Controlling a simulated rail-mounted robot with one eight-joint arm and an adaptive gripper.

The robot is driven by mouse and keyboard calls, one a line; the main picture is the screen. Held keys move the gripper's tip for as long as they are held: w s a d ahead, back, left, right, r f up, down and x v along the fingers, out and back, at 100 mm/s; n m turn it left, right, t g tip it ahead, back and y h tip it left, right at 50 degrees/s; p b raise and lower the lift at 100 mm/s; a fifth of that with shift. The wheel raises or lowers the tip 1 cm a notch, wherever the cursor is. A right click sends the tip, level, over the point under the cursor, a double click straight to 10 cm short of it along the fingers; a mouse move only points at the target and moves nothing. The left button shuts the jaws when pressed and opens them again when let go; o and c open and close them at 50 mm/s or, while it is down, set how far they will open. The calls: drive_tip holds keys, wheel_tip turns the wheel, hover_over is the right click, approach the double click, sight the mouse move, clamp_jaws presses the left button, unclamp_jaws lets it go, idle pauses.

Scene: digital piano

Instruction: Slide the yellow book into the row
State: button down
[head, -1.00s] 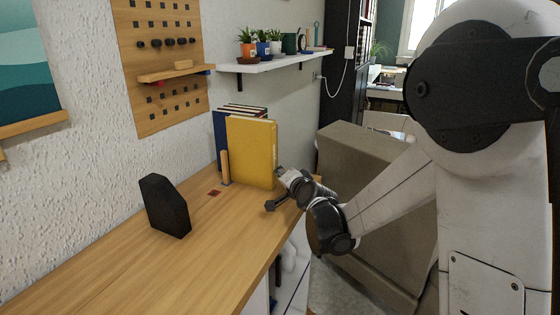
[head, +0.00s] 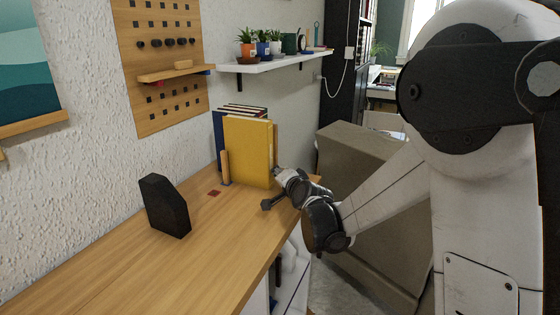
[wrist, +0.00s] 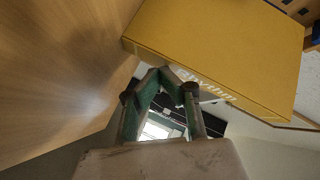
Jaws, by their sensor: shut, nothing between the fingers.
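The yellow book (head: 248,152) stands upright on the desk in the head view, at the near end of a row of dark-covered books (head: 226,112). A wooden upright (head: 225,167) stands by its left edge. In the wrist view the yellow book (wrist: 215,50) fills the upper right, its lettered spine facing my gripper (wrist: 160,75). My gripper is shut and empty, its tips close to the spine; I cannot tell whether they touch it. In the head view my gripper (head: 277,174) is at the book's right edge, low over the desk. The row behind is mostly hidden.
A black angular holder (head: 165,205) stands on the desk (head: 130,265) at the left. A small red patch (head: 215,193) lies before the book. A shelf (head: 275,62) with plants hangs above. A grey-brown cabinet-like piece (head: 360,170) stands at the right. The front desk is clear.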

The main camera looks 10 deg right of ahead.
sight(260, 171)
drive_tip(key=shift+w+a+b, duration=0.1)
drive_tip(key=shift+w+a, duration=0.5)
drive_tip(key=shift+a, duration=0.4)
drive_tip(key=shift+w+a+b, duration=0.1)
drive_tip(key=shift+w+a, duration=0.45)
drive_tip(key=shift+a, duration=0.4)
drive_tip(key=shift+w+a+b, duration=0.1)
drive_tip(key=shift+w+a, duration=0.5)
drive_tip(key=shift+a, duration=0.4)
idle(2.8)
drive_tip(key=shift+s+d, duration=0.4)
drive_tip(key=shift+d, duration=0.3)
drive_tip(key=shift+s+d, duration=0.45)
drive_tip(key=shift+d, duration=0.3)
drive_tip(key=shift+s+d, duration=0.4)
drive_tip(key=shift+d, duration=0.3)
